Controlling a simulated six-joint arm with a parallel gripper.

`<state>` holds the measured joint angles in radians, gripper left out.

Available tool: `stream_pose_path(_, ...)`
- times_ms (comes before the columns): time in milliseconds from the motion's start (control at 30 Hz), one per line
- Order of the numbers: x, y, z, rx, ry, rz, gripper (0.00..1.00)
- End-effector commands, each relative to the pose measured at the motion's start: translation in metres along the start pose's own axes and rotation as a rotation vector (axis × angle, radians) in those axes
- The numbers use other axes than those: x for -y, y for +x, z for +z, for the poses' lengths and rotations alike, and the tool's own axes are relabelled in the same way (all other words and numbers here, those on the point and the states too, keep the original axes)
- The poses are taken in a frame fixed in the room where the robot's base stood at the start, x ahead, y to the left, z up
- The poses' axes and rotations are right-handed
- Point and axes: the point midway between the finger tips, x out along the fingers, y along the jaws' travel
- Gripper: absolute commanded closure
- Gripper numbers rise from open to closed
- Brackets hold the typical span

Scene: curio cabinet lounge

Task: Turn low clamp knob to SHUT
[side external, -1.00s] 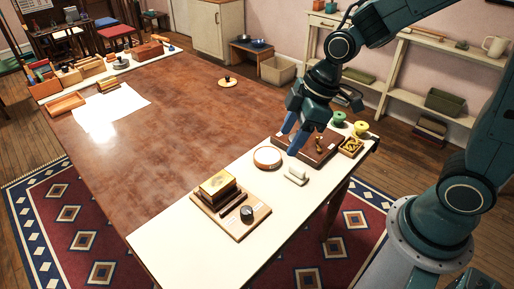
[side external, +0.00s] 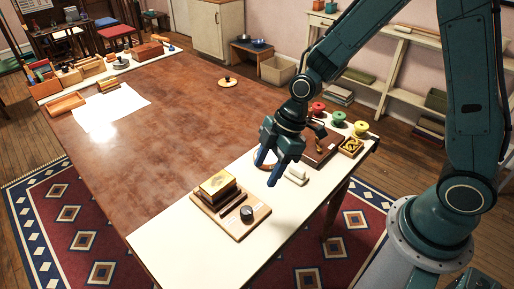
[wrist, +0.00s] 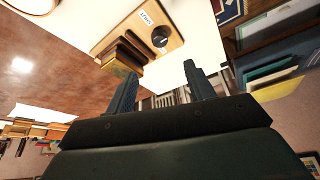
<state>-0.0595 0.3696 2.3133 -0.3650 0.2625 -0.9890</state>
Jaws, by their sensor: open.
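The low clamp knob is a dark round knob (side external: 247,213) on a light wooden board (side external: 231,228) at the front of the white table strip. A stack of dark bars with a brass-topped block (side external: 217,183) stands beside it. My gripper (side external: 266,173) is open and empty, above the table and behind and right of the knob. In the wrist view its two fingers (wrist: 160,88) are spread apart, with nothing between them.
A white block (side external: 297,174) lies just right of my gripper. A round dish (side external: 262,158) is partly hidden behind the fingers. A dark board (side external: 322,150), a brass-coloured box (side external: 351,147) and several spools (side external: 338,118) stand further back. The white surface in front of the board is clear.

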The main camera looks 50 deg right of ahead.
Motion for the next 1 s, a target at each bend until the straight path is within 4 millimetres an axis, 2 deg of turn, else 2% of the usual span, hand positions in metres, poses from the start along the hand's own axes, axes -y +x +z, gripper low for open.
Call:
stream_pose_path(267,0.001,0.020,0.000,0.001,0.000,-0.002,0.46)
stream_pose_path(1000,0.000,0.101,0.000,0.001,0.000,-0.002,0.46)
